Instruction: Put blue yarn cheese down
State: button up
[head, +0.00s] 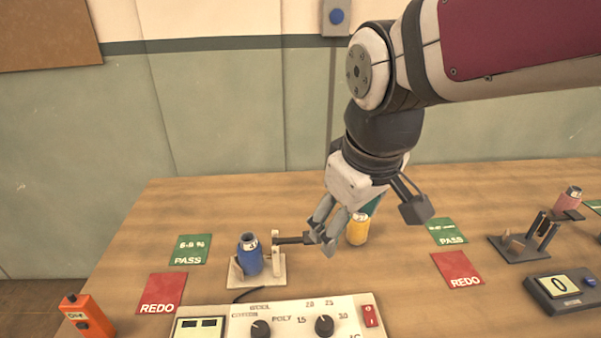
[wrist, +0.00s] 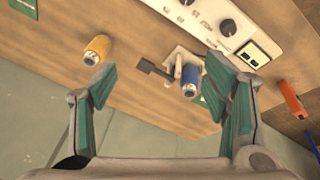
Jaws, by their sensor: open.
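The blue yarn cheese (head: 250,257) stands upright on a small cream stand (head: 272,270) left of centre on the table. It also shows in the wrist view (wrist: 190,82), between my fingers but farther off, near the right finger in the picture. My gripper (head: 322,232) is open and empty, above the table to the right of the stand. In the wrist view its two green-padded fingers (wrist: 160,90) are spread wide. A yellow yarn cheese (head: 357,229) stands behind my gripper, partly hidden by it.
A control panel (head: 285,312) with knobs lies in front of the stand. Green PASS card (head: 190,250) and red REDO card (head: 161,294) lie left. An orange device (head: 88,316) stands at front left. A dark fixture (head: 527,240) and scale (head: 566,290) are at right.

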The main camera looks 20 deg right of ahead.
jog(key=s+d+r+m+t, duration=0.1)
jog(key=s+m, duration=0.3)
jog(key=s, duration=0.4)
jog(key=shift+d, duration=0.5)
